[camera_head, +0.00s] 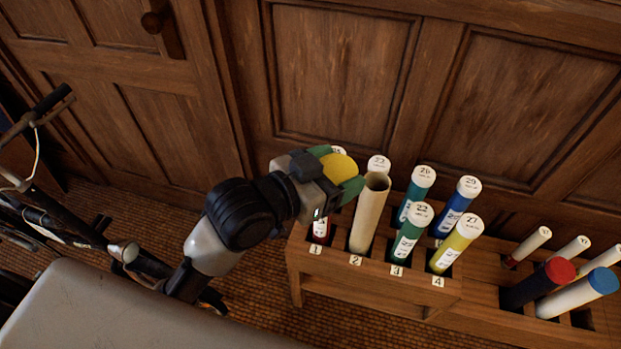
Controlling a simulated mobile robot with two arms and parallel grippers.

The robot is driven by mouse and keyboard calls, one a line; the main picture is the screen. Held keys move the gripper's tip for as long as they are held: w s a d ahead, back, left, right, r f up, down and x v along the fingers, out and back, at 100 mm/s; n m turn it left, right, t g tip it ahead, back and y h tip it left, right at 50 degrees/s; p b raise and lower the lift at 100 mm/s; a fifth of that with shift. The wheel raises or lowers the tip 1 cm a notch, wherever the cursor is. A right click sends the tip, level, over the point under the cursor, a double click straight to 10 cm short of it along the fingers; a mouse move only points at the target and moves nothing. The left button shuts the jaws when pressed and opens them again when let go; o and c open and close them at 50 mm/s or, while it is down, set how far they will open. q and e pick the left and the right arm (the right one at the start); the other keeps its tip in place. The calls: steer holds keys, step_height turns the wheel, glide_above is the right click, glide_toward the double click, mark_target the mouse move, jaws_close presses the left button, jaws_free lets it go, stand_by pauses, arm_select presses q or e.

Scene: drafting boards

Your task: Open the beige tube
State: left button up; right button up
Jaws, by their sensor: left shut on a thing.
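The beige tube (369,218) stands slightly tilted in the slot labelled 2 of a wooden rack (325,268). Its top end is uncovered and shows a hollow mouth. My left gripper (338,170) is just left of and above that mouth, with green fingertips shut on a round yellow cap (339,168). The cap is apart from the tube's mouth, off to its upper left. The gripper partly hides the tube in slot 1. My right gripper is not in view.
Close to the beige tube stand a red tube (321,230), teal tube (416,196), green tube (409,240), blue tube (452,213) and yellow tube (450,252), white-capped. Red-capped (533,286) and blue-capped (573,297) tubes stand right. Wood panelling (340,75) rises close behind.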

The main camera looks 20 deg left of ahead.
mark_target(351, 176)
arm_select(q)
steer(key=shift+w+d+r+m+g, duration=0.15)
steer(key=shift+d+r+m+g, duration=0.2)
steer(key=shift+d, duration=0.1)
steer(key=shift+w+d+h, duration=0.1)
steer(key=shift+d+h, duration=0.05)
steer(key=shift+h, duration=0.15)
steer(key=shift+w+d+f+m+g+h, duration=0.15)
steer(key=shift+w+f+m+g+h, duration=0.3)
steer(key=shift+f+m+g+h, duration=0.85)
steer(key=shift+w+d+f+m+g+h, duration=0.1)
steer(key=shift+w+f+m+g+h, duration=0.35)
steer(key=shift+m+g, duration=1.55)
steer(key=shift+w+d+f+m+g+h, duration=0.15)
steer(key=shift+w+f+m+g+h, duration=0.45)
steer(key=shift+m+g+h, duration=1)
steer(key=shift+s+f+n+g+y, duration=0.1)
steer(key=shift+f+n+g+y, duration=0.05)
steer(key=shift+n+g+y, duration=0.3)
